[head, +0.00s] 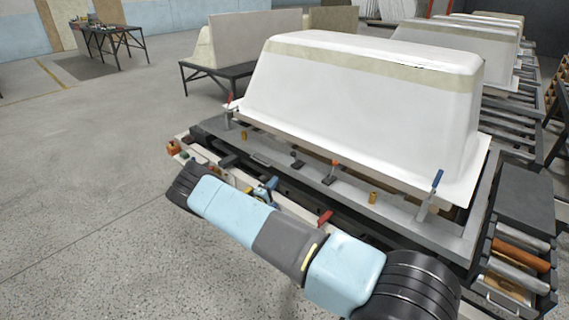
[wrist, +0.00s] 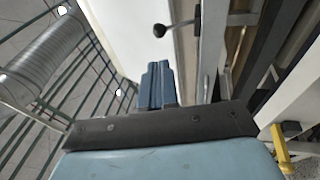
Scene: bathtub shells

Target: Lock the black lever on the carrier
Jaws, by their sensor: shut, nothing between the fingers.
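In the wrist view, a black lever (wrist: 160,31) with a round knob sticks out to the left from a metal post on the carrier's side. My gripper (wrist: 158,70), with blue fingers, is shut and empty. Its tips point toward the lever and show just below the knob in the picture; I cannot tell the exact gap. In the head view, the carrier (head: 400,215) is a grey frame under a white bathtub shell (head: 360,100). My arm crosses in front of the carrier there, and I cannot make out my fingertips or match the lever with certainty.
Red-handled clamps (head: 333,167) and a blue-handled clamp (head: 437,182) stand along the carrier. A dark rack with rollers (head: 520,260) is at the right. More shells stand behind. The floor at the left is open. A yellow fitting (wrist: 281,146) shows in the wrist view.

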